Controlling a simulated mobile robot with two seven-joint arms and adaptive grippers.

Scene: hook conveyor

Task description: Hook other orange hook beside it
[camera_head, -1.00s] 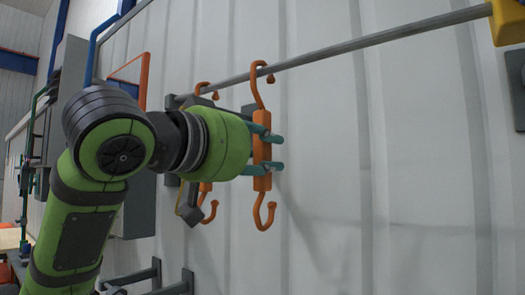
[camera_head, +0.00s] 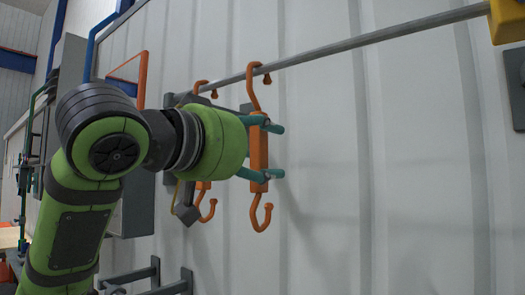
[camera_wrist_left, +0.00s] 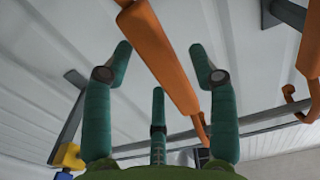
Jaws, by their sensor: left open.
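An orange hook (camera_head: 259,152) hangs by its upper curl from the grey rod (camera_head: 365,42), with its lower curl free. My left gripper (camera_head: 279,150) is open at its straight body, its teal fingers spread above and below. In the left wrist view the hook body (camera_wrist_left: 163,55) crosses between the spread fingers (camera_wrist_left: 160,50); I cannot tell whether any finger touches it. The other orange hook (camera_head: 207,207) hangs from the rod to the left, its middle mostly hidden behind my gripper. Part of it shows at the wrist view's right edge (camera_wrist_left: 308,50). My right gripper is out of view.
A yellow block (camera_head: 508,20) holds the rod's right end. The pale ribbed wall (camera_head: 400,180) stands close behind the hooks. A grey cabinet (camera_head: 138,200) and grey brackets (camera_head: 178,282) are on the left. The rod right of the hooks is bare.

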